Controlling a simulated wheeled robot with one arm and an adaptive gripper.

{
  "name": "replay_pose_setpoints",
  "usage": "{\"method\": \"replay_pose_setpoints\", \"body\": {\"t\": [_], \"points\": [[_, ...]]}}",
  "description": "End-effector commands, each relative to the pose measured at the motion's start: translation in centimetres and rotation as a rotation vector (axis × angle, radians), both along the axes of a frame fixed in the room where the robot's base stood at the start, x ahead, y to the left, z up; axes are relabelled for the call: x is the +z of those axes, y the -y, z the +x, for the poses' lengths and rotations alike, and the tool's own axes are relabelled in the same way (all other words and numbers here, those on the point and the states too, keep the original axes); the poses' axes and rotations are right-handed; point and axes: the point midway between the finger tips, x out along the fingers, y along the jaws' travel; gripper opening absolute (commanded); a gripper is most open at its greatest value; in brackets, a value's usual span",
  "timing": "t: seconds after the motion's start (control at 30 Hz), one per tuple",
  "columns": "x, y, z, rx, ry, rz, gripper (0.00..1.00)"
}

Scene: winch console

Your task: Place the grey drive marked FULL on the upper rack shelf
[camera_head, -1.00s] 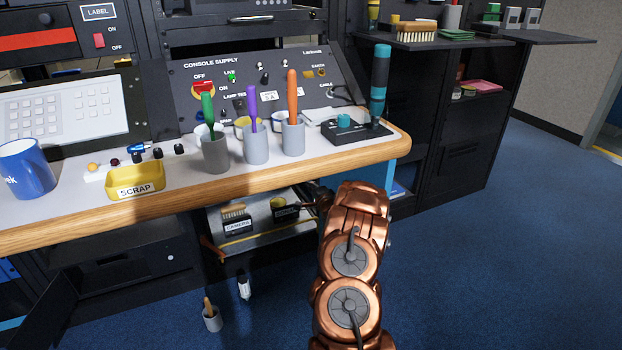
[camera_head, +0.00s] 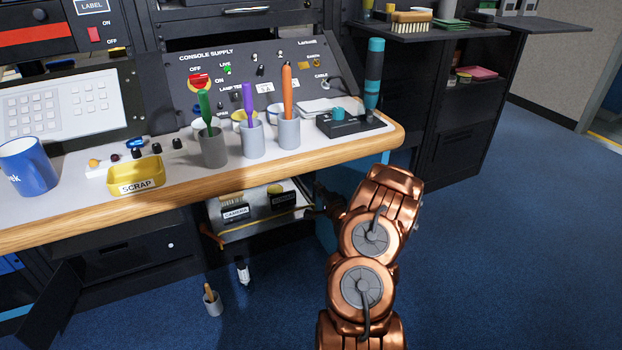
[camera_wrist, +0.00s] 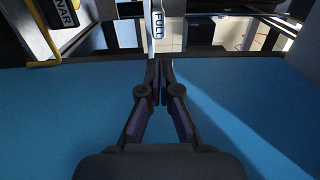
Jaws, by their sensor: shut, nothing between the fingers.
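A narrow pale grey piece marked FULL (camera_wrist: 158,26) stands just beyond my fingertips in the wrist view. Only a slim face of it shows, and I cannot pick it out in the head view. My gripper (camera_wrist: 160,68) is shut and empty, its fingertips close below the FULL label; I cannot tell if they touch it. In the head view my gripper (camera_head: 316,207) is low at the right end of the open drawer (camera_head: 262,226), below the worktop. A dark shelf (camera_head: 480,30) with a brush on it juts from the rack at upper right.
The drawer holds a box labelled CAMERA (camera_head: 235,213) and another dark box (camera_head: 283,198). The worktop edge (camera_head: 200,190) overhangs the drawer. A blue panel (camera_wrist: 70,125) fills the lower wrist view. The blue floor (camera_head: 500,250) at right is clear.

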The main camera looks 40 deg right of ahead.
Motion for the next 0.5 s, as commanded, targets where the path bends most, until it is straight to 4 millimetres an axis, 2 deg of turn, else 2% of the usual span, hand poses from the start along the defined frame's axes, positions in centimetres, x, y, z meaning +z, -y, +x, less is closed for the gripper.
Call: {"method": "replay_pose_setpoints", "body": {"t": [0.13,0.33,0.5], "points": [[-0.45,0.06,0.0,0.001,0.003,-0.002,0.0],[0.12,0.07,-0.08,0.002,0.002,-0.002,0.0],[0.38,0.22,0.8,0.005,0.0,-0.001,0.0]]}}
